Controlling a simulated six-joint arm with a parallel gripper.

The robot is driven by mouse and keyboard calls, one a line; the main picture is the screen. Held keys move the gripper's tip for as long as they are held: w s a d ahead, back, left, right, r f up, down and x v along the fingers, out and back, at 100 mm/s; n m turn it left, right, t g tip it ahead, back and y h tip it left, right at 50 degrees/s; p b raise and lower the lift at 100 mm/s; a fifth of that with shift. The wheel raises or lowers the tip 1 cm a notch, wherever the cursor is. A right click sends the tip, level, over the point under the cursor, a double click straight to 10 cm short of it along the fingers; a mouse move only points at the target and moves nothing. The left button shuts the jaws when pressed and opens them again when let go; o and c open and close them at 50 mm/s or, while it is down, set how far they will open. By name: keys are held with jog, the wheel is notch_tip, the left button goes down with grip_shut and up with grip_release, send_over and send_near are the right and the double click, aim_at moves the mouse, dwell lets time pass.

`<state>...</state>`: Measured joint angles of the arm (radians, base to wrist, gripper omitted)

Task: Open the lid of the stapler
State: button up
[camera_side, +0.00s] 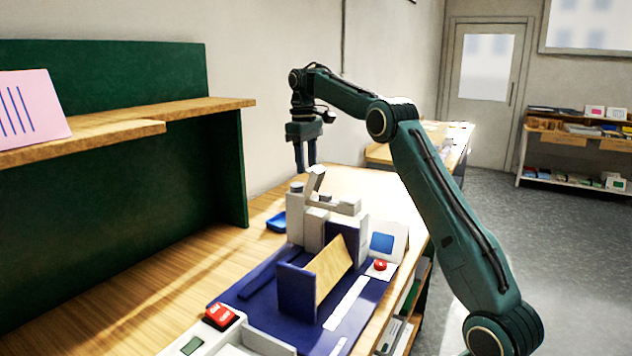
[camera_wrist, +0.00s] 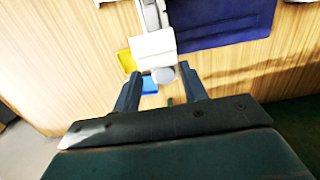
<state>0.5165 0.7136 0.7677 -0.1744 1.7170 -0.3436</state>
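A grey-white blocky device (camera_side: 316,228) stands at the far end of a dark blue mat (camera_side: 258,297) in the side view. A narrow piece tilts up from its top. It may be the stapler, but I cannot tell for sure. In the wrist view a white block with a round grey knob (camera_wrist: 153,45) shows just beyond my fingers and seems to be part of this device. My gripper (camera_side: 306,167) points down above and behind the device, apart from it. In the wrist view its two fingers (camera_wrist: 159,74) are spread with nothing held between them.
A dark blue holder (camera_side: 297,290) with a wooden board (camera_side: 331,270) stands on the mat. A red button (camera_side: 380,265) and a white box with a red switch (camera_side: 219,317) are nearby. A shelf (camera_side: 130,122) overhangs the left.

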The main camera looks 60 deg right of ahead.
jog(key=shift+w+f, duration=0.15)
jog(key=shift+w, duration=0.1)
dwell(0.3)
jog(key=shift+w+f+g, duration=0.2)
jog(key=shift+w+g, duration=0.3)
jog(key=o, duration=0.4)
